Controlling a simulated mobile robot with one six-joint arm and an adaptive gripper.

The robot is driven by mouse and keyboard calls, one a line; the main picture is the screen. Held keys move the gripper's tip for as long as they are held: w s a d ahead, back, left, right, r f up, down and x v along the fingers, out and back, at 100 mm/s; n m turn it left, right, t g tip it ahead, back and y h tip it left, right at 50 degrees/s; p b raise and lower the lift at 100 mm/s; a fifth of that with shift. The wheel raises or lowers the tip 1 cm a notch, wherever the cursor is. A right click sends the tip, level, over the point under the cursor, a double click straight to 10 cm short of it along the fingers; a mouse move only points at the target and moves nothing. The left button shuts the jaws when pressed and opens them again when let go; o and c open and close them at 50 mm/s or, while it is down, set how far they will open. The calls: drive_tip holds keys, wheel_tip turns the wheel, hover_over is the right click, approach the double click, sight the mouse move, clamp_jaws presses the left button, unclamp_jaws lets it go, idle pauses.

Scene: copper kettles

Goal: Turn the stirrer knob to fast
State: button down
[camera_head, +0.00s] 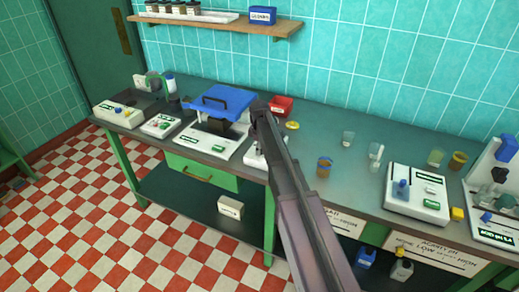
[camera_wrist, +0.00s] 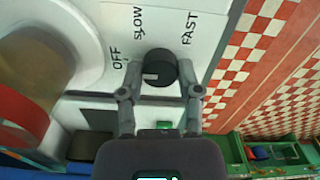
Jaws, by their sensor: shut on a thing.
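The stirrer knob (camera_wrist: 164,62) is black and round, on a white panel (camera_wrist: 180,18) in the wrist view. The panel is lettered OFF, SLOW and FAST around it. A pale mark on the knob's face sits left of its middle, on the side nearest OFF. My gripper (camera_wrist: 159,70) has one finger on each side of the knob and is shut on it. In the head view the stirrer (camera_head: 250,158) is a white unit mostly hidden behind my arm, and my fingers and the knob cannot be made out there.
Beside the knob, a brownish round vessel (camera_wrist: 35,62) stands on a white round plate, with a red curved piece (camera_wrist: 22,108) close by. On the bench are a blue-lidded device (camera_head: 222,100), a red box (camera_head: 281,106), several glasses and another white unit (camera_head: 415,194) at right.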

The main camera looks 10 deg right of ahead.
drive_tip(key=shift+m, duration=0.4)
drive_tip(key=m, duration=1.7)
drive_tip(key=shift+m, duration=0.3)
drive_tip(key=m, duration=0.5)
drive_tip(key=shift+s+d+m, duration=0.1)
drive_tip(key=shift+m, duration=0.2)
drive_tip(key=shift+c, duration=1.5)
unclamp_jaws()
